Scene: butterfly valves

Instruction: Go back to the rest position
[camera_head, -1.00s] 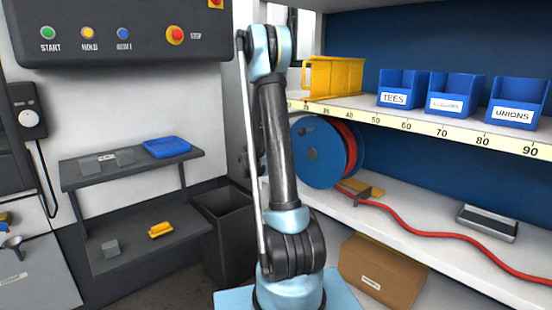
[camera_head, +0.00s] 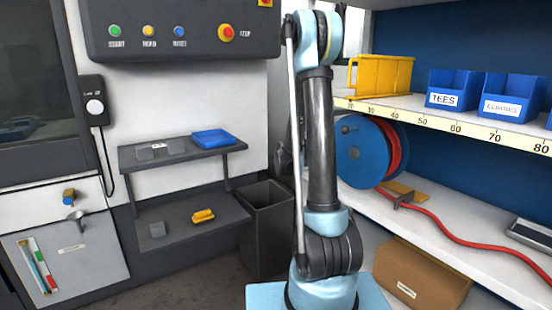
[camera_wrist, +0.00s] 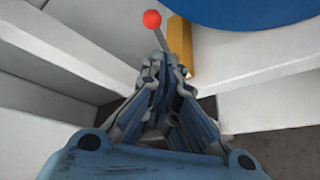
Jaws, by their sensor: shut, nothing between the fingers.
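My gripper (camera_wrist: 163,68) fills the lower middle of the wrist view. Its fingers are together and hold nothing. Just beyond the fingertips is a lever with a red ball (camera_wrist: 152,19) on a thin grey stem. I cannot tell from this view whether the fingertips touch the stem. In the head view my arm stands upright right of centre, and the fingers cannot be made out behind it.
The right shelf holds a blue hose reel (camera_head: 362,153), a red hose (camera_head: 455,236), a yellow bin (camera_head: 382,76) and blue bins (camera_head: 453,91). A carton (camera_head: 422,275) stands below. Left are a dark waste bin (camera_head: 264,215), a two-level rack (camera_head: 190,152) and a control panel (camera_head: 185,35).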

